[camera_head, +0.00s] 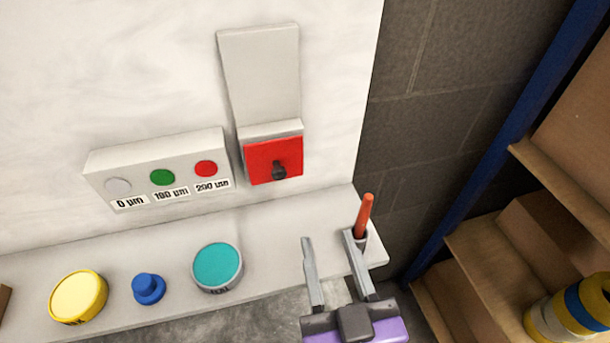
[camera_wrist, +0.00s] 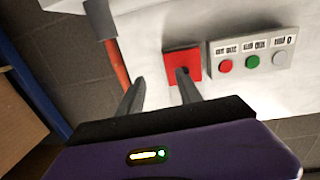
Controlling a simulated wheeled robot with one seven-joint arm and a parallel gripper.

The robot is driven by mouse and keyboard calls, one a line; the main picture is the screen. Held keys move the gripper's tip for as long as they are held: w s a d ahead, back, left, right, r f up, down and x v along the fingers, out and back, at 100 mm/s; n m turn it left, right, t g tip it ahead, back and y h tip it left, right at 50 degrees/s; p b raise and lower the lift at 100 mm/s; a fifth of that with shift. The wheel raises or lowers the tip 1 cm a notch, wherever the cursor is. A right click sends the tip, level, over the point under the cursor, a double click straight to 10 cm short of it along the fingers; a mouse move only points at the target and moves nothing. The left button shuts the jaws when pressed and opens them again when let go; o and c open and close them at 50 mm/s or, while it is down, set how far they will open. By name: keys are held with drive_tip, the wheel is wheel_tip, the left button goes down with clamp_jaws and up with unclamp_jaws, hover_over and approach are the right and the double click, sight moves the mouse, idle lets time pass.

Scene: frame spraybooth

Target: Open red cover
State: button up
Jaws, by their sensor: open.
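The red cover (camera_head: 258,162) is a square red plate with a dark knob (camera_head: 280,170) near its lower right, on the lower end of a pale housing (camera_head: 259,75) on the white wall. The cover looks closed. In the wrist view the red cover (camera_wrist: 181,63) is ahead of the fingers, with the right finger's tip close below its knob in the picture. My gripper (camera_head: 328,238) is open, its two grey fingers apart with nothing between them. In the head view it is below and to the right of the cover, above the ledge's right end.
A white box with grey, green and red buttons (camera_head: 160,177) is left of the cover. The ledge (camera_head: 270,223) holds a teal-topped tin (camera_head: 217,264), a blue knob (camera_head: 148,289), a yellow tin (camera_head: 78,297) and an upright orange-red stick (camera_head: 364,214). Shelves (camera_head: 500,260) stand right.

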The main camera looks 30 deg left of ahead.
drive_tip(key=n+g+y, duration=0.1)
approach(279, 176)
drive_tip(key=p+x, duration=0.1)
drive_tip(key=x, duration=0.7)
drive_tip(key=shift+w+p, duration=0.1)
drive_tip(key=shift+p, duration=0.3)
clamp_jaws()
idle(0.8)
